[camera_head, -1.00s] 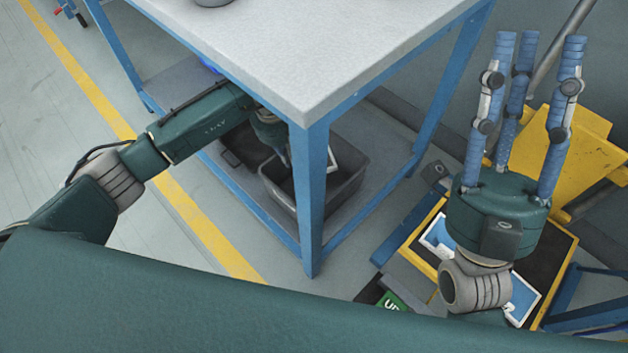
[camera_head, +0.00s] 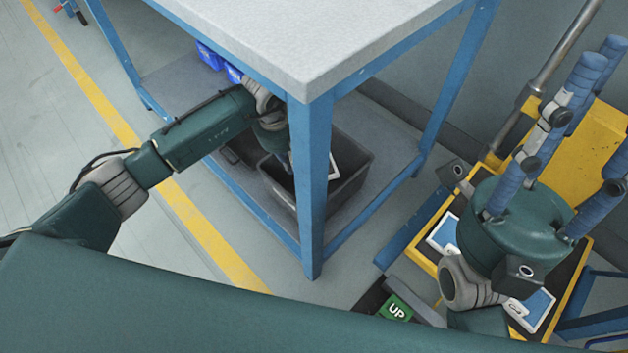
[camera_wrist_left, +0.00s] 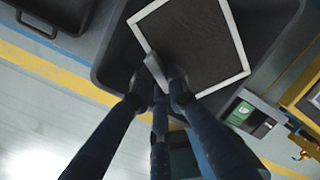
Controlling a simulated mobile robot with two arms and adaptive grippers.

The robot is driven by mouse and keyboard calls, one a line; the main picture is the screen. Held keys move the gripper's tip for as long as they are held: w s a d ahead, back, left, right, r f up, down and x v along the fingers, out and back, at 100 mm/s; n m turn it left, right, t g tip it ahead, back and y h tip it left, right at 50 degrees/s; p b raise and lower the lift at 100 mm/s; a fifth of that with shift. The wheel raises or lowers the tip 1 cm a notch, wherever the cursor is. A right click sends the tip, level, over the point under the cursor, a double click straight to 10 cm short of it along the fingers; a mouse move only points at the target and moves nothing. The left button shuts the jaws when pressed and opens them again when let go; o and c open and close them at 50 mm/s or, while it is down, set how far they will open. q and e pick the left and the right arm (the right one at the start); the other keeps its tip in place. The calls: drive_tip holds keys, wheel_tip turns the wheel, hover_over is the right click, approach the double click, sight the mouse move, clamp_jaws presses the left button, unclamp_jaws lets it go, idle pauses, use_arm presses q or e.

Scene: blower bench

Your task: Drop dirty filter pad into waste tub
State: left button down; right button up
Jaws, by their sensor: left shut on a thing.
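The dirty filter pad (camera_wrist_left: 195,42) is a dark square with a white frame, held by its near corner in my left gripper (camera_wrist_left: 160,82) in the left wrist view. A white edge of it also shows in the head view (camera_head: 333,167). The waste tub (camera_head: 350,185) is a dark grey open bin on the bench's lower shelf. The pad is over the tub's opening; its exact height above the tub is unclear. My left gripper is mostly hidden behind the bench leg and its own arm. My right gripper (camera_head: 590,115) points upward at the right, fingers spread and empty.
The blue bench leg (camera_head: 311,190) stands in front of the tub, under the grey benchtop (camera_head: 330,40). Blue bins (camera_head: 210,56) sit further back on the shelf. A yellow-edged tray (camera_head: 440,268) with blue-and-white framed items and a green "UP" label (camera_head: 395,307) lie at right.

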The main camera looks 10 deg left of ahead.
use_arm(q)
drive_tip(key=c, duration=1.6)
unclamp_jaws()
drive_tip(key=r, duration=0.5)
drive_tip(key=s+r, duration=0.1)
drive_tip(key=r, duration=0.1)
drive_tip(key=shift+s+a+r, duration=0.1)
drive_tip(key=shift+a+r, duration=0.15)
drive_tip(key=shift+a, duration=0.05)
